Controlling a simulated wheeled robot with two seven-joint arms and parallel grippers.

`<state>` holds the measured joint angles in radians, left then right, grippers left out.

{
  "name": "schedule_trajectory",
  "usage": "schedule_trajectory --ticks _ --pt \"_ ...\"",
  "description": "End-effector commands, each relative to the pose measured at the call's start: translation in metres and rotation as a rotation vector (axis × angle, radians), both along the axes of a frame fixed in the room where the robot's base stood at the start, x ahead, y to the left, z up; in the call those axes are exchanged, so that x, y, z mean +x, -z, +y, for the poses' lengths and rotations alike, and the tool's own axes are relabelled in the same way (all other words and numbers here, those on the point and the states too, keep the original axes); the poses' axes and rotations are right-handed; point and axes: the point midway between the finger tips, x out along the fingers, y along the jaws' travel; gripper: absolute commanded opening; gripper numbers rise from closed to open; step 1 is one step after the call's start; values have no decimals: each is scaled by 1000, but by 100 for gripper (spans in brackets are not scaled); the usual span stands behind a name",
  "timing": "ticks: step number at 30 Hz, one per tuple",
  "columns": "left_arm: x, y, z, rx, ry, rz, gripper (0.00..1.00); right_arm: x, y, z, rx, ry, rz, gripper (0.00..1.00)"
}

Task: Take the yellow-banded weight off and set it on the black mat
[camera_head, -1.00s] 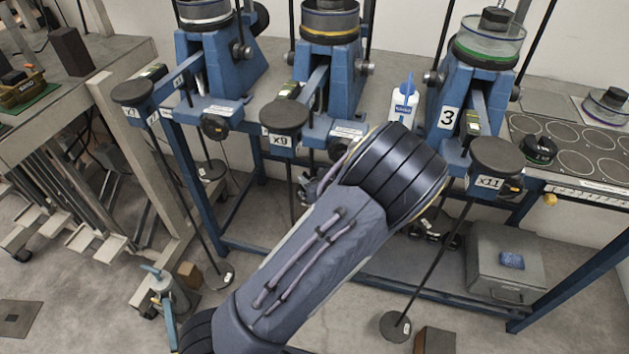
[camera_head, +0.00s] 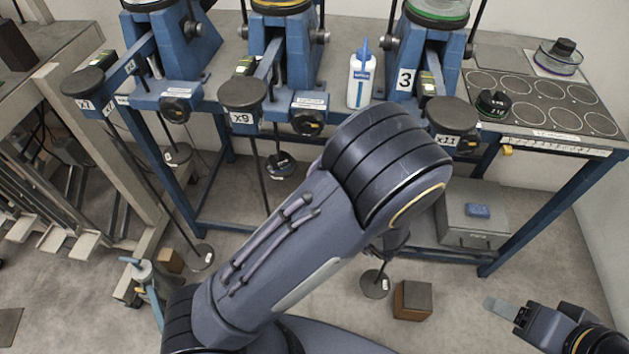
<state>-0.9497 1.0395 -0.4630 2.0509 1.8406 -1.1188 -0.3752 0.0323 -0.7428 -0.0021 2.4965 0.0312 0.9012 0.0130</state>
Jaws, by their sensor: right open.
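A yellow ring (camera_head: 282,7) shows at the top of the middle blue lever frame, cut by the picture edge. I cannot make out a yellow band on any hanging weight. A dark disc weight (camera_head: 280,165) hangs low under the x9 lever (camera_head: 242,92). The dark mat (camera_head: 537,118) with circle outlines lies on the bench at the right. My right gripper (camera_head: 503,308) is open, low at the bottom right, well below the bench and apart from the weights. My left gripper does not show.
A black green-marked weight (camera_head: 493,103) stands on the mat's left part. A white bottle (camera_head: 360,80) stands between two frames. A grey box (camera_head: 468,222) is under the bench. My large arm link covers the centre.

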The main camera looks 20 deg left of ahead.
Motion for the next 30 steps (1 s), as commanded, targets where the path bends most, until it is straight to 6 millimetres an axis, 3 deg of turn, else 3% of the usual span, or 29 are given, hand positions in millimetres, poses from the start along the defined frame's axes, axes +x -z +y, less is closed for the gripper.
schedule_trajectory --ticks 30 --pt "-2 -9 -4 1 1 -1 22 0 -13 0 0 0 0 61"
